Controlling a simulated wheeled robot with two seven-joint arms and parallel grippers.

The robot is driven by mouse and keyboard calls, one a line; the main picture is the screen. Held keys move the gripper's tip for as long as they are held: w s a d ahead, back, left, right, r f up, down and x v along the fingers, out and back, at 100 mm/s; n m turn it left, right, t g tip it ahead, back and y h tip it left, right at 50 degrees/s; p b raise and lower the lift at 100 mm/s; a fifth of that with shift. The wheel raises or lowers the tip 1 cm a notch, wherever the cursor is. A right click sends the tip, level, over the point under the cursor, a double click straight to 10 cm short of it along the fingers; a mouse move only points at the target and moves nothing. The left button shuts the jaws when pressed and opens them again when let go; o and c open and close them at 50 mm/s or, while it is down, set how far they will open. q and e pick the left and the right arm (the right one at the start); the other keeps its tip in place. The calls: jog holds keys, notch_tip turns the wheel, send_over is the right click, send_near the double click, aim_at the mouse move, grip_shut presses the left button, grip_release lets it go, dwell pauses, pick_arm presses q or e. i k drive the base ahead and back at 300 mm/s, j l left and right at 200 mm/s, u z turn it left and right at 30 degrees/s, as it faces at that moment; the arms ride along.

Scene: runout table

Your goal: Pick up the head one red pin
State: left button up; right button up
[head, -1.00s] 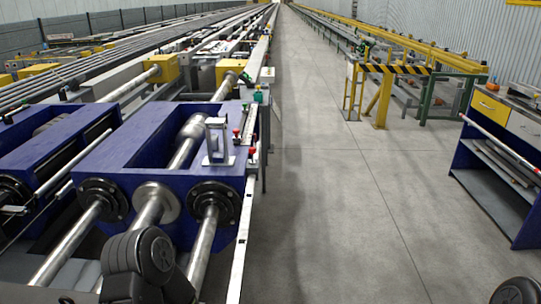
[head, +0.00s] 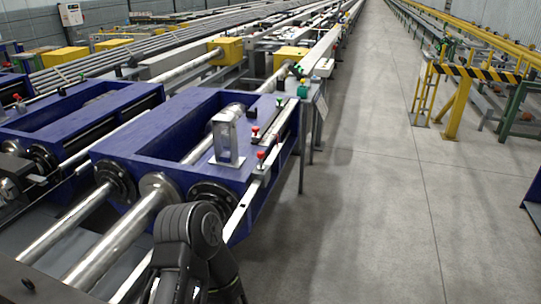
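Small red-topped pins stand along the right side of the nearer blue machine head (head: 130,148). One red pin (head: 260,155) is at its near right edge, beside the upright metal bracket (head: 226,138). A third red top (head: 17,97) shows on the other blue head at the far left. I cannot tell from labels which pin is head one's. A dark rounded link of my arm covers the bottom centre, in front of the rods. Neither gripper's fingers can be seen.
Thick steel rods (head: 120,235) run from the blue head towards me. A long pale rail (head: 240,207) lies along its right side. The concrete aisle (head: 375,180) on the right is clear. A yellow-and-black striped barrier (head: 478,74) stands beyond it.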

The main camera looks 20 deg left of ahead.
aim_at(261, 154)
jog(key=i+u, duration=0.1)
jog(key=i, duration=1.05)
